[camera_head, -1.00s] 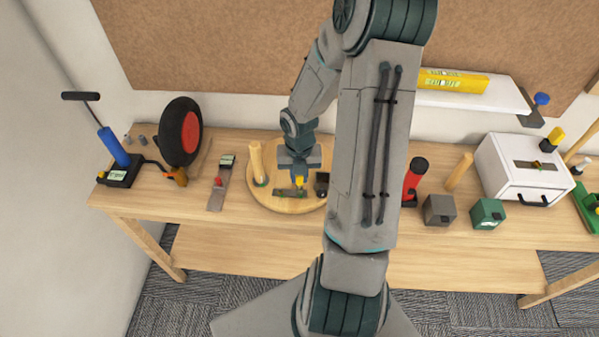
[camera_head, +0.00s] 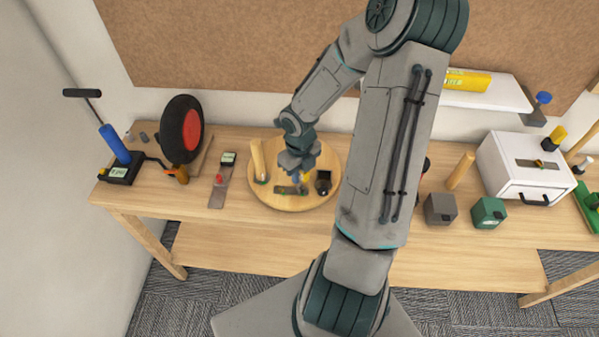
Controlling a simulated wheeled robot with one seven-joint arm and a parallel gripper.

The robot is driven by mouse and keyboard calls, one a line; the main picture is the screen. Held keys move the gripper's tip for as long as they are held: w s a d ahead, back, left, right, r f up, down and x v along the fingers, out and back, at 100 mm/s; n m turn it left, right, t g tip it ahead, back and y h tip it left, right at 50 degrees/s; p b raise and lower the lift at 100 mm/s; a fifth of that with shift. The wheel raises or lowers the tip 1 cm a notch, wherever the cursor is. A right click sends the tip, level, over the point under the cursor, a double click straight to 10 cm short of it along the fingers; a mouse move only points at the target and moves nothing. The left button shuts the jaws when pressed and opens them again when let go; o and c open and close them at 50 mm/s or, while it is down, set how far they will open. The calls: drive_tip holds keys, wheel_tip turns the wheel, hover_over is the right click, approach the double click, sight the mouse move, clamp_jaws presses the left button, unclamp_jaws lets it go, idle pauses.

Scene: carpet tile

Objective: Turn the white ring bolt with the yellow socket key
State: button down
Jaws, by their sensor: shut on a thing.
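My gripper (camera_head: 297,170) is over the round wooden board (camera_head: 277,204) on the workbench, pointing down and shut. A small yellow piece, seemingly the yellow socket key (camera_head: 301,175), shows between its fingers, mostly hidden by them. Directly below is a dark flat plate (camera_head: 287,190) lying on the board. I cannot make out the white ring bolt; it may be hidden under the gripper. Whether the key sits on a bolt cannot be told from this view.
On the board, a wooden post (camera_head: 257,160) stands left of my gripper and a black block (camera_head: 323,183) right. A red-hubbed wheel (camera_head: 182,130) and pump (camera_head: 115,145) are left. A white drawer box (camera_head: 522,172) and grey block (camera_head: 440,209) are right.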

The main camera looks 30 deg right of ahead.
drive_tip(key=shift+r+m, duration=0.1)
drive_tip(key=shift+m, duration=0.4)
drive_tip(key=shift+r, duration=2.2)
drive_tip(key=m, duration=0.4)
drive_tip(key=shift+s+m, duration=0.1)
drive_tip(key=shift+m, duration=0.2)
drive_tip(key=m, duration=0.5)
drive_tip(key=shift+s+r+m, duration=0.1)
drive_tip(key=shift+r+m, duration=0.15)
drive_tip(key=shift+m, duration=0.05)
drive_tip(key=m, duration=0.5)
drive_tip(key=shift+d+r, duration=0.15)
drive_tip(key=shift+r, duration=0.1)
drive_tip(key=m, duration=0.4)
drive_tip(key=shift+r, duration=0.25)
drive_tip(key=shift+f, duration=0.15)
